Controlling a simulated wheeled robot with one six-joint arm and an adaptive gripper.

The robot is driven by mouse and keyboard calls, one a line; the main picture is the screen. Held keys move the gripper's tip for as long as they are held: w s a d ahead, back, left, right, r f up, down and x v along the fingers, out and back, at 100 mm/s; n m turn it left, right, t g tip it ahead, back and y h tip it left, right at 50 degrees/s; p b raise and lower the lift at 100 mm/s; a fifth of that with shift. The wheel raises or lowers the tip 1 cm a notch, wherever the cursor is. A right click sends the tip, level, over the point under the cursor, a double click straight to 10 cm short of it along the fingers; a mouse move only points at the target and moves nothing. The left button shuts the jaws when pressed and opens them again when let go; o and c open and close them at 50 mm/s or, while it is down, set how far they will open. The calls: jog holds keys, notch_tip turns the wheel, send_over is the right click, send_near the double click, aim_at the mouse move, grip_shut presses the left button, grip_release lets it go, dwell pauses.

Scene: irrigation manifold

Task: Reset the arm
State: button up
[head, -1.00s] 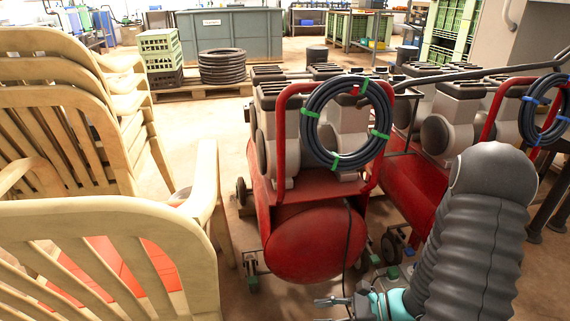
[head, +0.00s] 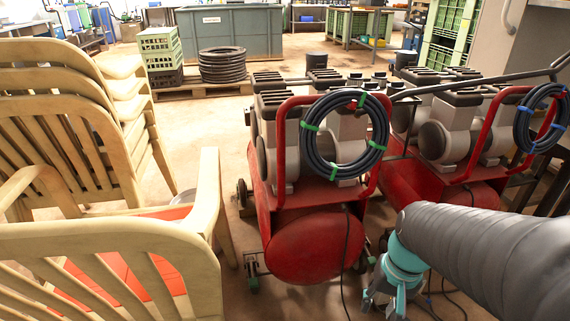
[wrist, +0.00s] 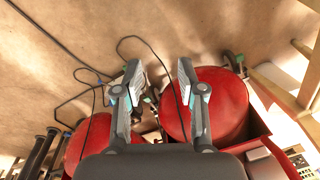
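My gripper (head: 384,306) hangs at the lower right in the head view, pointing down beside the front of a red compressor tank (head: 318,245). In the wrist view my gripper (wrist: 158,72) has its two fingers spread apart, with nothing held between them. Floor, dark cables and small metal parts show beyond the fingers. My grey-sleeved arm comes in from the right edge in the head view.
Another red compressor (head: 440,180) stands behind my arm. Coiled hoses (head: 345,172) hang on the red handles. Cream chairs (head: 130,245) fill the left. Black cables (wrist: 95,85) lie on the floor near my gripper. Open floor (head: 215,125) lies behind the chairs.

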notch_tip(320, 180, up, 14)
jog(key=s+a+n+t+h+p, duration=0.1)
jog(key=s+a+n+t+p, duration=0.1)
jog(key=t, duration=0.3)
jog(key=shift+s+a+r+n+p, duration=0.25)
jog(key=shift+s+a+n+p, duration=0.05)
jog(key=shift+s+a+n, duration=0.1)
